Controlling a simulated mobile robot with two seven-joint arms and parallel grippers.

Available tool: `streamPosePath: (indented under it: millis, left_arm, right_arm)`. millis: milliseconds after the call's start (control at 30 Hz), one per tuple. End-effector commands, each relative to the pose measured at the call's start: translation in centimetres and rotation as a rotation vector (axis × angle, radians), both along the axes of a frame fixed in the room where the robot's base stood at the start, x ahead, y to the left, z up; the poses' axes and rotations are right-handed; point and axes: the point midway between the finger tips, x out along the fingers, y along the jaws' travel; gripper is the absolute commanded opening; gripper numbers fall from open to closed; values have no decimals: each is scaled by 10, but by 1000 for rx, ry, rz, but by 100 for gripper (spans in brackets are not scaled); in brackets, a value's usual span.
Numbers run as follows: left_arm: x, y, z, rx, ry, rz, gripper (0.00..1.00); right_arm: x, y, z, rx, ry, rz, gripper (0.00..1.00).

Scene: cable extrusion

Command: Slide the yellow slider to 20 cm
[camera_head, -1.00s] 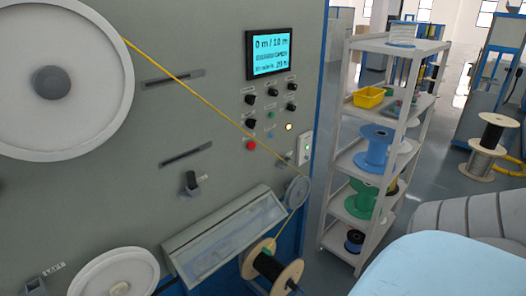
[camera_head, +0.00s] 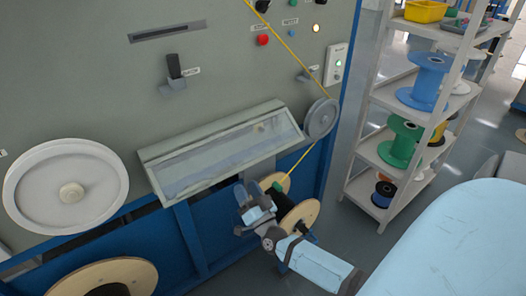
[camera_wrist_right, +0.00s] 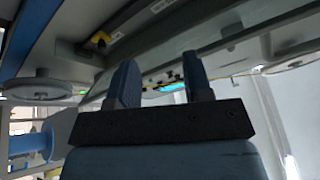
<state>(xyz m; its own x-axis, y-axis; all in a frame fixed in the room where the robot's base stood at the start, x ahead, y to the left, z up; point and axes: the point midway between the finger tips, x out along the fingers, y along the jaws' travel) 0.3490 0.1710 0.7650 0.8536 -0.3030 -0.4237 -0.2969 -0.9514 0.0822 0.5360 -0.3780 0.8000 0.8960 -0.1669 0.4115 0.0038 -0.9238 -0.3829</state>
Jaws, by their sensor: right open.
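A small yellow part (camera_wrist_right: 101,40), which may be the yellow slider, shows in the wrist view on a dark rail-like strip at the upper left. I cannot read any scale beside it. In the head view I cannot make out the slider. My right gripper (camera_head: 247,205) is in front of the machine, below the slanted clear-covered box and beside the wooden cable spool. Its two fingers (camera_wrist_right: 161,72) stand apart in the wrist view with nothing between them. The yellow part is beyond the fingers, up and to the left. My left gripper is out of view.
The slanted box (camera_head: 155,152) juts from the machine above my right gripper. A yellow cable (camera_head: 290,50) runs over a grey pulley (camera_head: 321,118) to the wooden spool (camera_head: 303,214). A white shelf (camera_head: 362,131) with spools stands at the right, with floor between.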

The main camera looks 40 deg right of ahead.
Motion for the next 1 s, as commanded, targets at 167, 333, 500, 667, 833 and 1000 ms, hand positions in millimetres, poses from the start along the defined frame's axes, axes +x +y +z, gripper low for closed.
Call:
streamPosePath:
  millis: [167, 333, 500, 667, 833, 1000]
  left_arm:
    - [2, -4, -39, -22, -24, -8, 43]
    - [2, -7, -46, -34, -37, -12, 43]
    - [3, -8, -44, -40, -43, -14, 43]
    - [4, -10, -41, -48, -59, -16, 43]
    - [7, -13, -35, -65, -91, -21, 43]
    - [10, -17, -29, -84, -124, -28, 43]
  right_arm:
    - [21, -60, -28, 99, -180, -169, 46]
    - [26, -93, -32, 157, -273, -272, 46]
    - [30, -105, -27, 175, -302, -306, 46]
    - [43, -116, -13, 174, -305, -307, 46]
    - [67, -134, 8, 172, -305, -307, 46]
    - [89, -151, 28, 172, -304, -305, 46]
